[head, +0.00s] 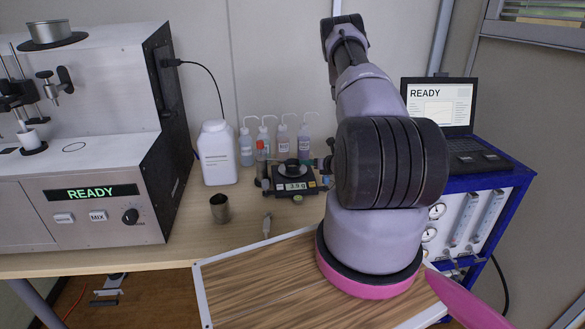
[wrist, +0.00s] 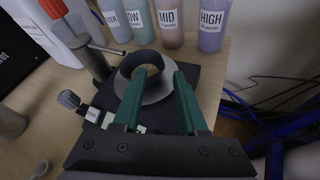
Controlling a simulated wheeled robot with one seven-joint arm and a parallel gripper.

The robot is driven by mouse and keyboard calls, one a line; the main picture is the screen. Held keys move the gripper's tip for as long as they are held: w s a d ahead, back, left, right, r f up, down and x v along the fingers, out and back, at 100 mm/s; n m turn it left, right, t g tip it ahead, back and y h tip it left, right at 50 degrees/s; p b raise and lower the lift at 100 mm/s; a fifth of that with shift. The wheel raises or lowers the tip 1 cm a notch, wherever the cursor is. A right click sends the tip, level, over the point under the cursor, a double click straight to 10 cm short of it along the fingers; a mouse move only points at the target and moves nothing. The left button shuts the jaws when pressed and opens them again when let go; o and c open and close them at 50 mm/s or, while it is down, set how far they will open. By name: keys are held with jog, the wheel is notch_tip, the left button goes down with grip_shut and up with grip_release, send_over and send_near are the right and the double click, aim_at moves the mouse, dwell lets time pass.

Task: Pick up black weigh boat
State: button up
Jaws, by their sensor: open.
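The black weigh boat (wrist: 146,60) shows in the wrist view as a dark, round, open-topped piece on a grey round pan (wrist: 158,94). It also shows small and dark in the head view (head: 292,164), on top of the balance (head: 297,186) that reads about 3.5 g. My gripper (wrist: 161,73) has green fingers, open and empty. In the wrist view the left fingertip overlaps the boat's near right wall and the right fingertip lies to its right. I cannot tell whether either touches. In the head view my arm hides most of the gripper.
Wash bottles labelled MID (wrist: 168,20) and HIGH (wrist: 212,25) stand close behind the balance. A red-topped post (wrist: 98,62) stands at its left. A metal cup (head: 220,208), a scoop (head: 267,225) and a white jug (head: 217,153) are left of it. Bench in front is fairly clear.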

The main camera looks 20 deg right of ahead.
aim_at(297, 160)
jog(key=shift+x, duration=2.7)
jog(key=shift+a+r, duration=0.1)
jog(key=shift+r, duration=0.05)
grip_shut()
